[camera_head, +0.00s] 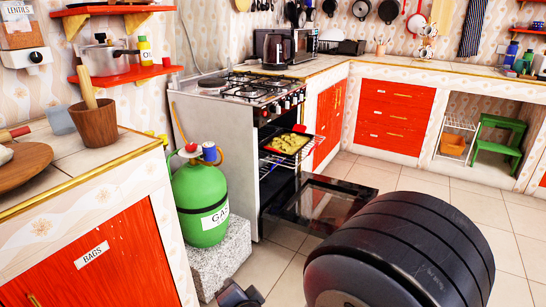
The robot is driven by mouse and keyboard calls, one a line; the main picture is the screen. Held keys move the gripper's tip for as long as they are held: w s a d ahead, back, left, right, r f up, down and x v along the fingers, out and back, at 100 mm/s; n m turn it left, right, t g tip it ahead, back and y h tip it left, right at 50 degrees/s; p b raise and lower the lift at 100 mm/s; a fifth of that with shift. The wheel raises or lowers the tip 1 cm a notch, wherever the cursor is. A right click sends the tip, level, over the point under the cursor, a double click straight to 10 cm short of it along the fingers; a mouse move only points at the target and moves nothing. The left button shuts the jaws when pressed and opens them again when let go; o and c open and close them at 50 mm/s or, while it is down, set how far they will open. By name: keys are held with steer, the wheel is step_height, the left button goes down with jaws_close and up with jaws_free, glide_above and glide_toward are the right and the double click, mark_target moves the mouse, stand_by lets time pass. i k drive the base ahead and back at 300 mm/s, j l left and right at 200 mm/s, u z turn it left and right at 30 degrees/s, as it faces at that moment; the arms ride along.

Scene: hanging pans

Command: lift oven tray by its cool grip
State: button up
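The oven tray (272,149) sits on a wire rack in the open oven, below the hob. It is dark with a red edge and holds pale yellow pieces of food. A small red piece (299,128) shows at its far right corner; I cannot tell whether it is the cool grip. The oven door (325,205) is folded down and open in front of the tray. My gripper's fingers are not visible. A thick black part of my arm fills the lower right, well apart from the tray.
A green gas bottle (203,200) stands on a stone block (222,260) left of the oven. The left counter (110,165) holds a wooden mortar (95,125) and a board. A kettle (276,50) stands behind the hob. Tiled floor lies clear right of the door.

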mark_target(285, 142)
steer(key=i+l+z, duration=0.3)
steer(key=l+z, duration=0.2)
steer(key=i+l+z, duration=0.7)
steer(key=i+z, duration=0.25)
steer(key=i+l, duration=0.1)
steer(key=i, duration=0.4)
steer(key=i+u, duration=0.15)
steer(key=i, duration=0.35)
steer(key=i+l, duration=0.2)
steer(key=i, duration=0.25)
steer(key=i+u, duration=0.25)
steer(key=i, duration=0.3)
steer(key=i+u, duration=0.25)
steer(key=i, duration=0.35)
steer(key=i+l+u, duration=0.2)
steer(key=i, duration=0.35)
steer(key=i+j+u, duration=0.2)
steer(key=i+u, duration=0.5)
steer(key=u, duration=0.2)
steer(key=i+u, duration=0.5)
steer(key=i+l+u, duration=0.2)
steer(key=u, duration=0.25)
steer(key=i+j+u, duration=0.15)
steer(key=i+u, duration=0.5)
steer(key=u, duration=0.2)
steer(key=i+u, duration=0.4)
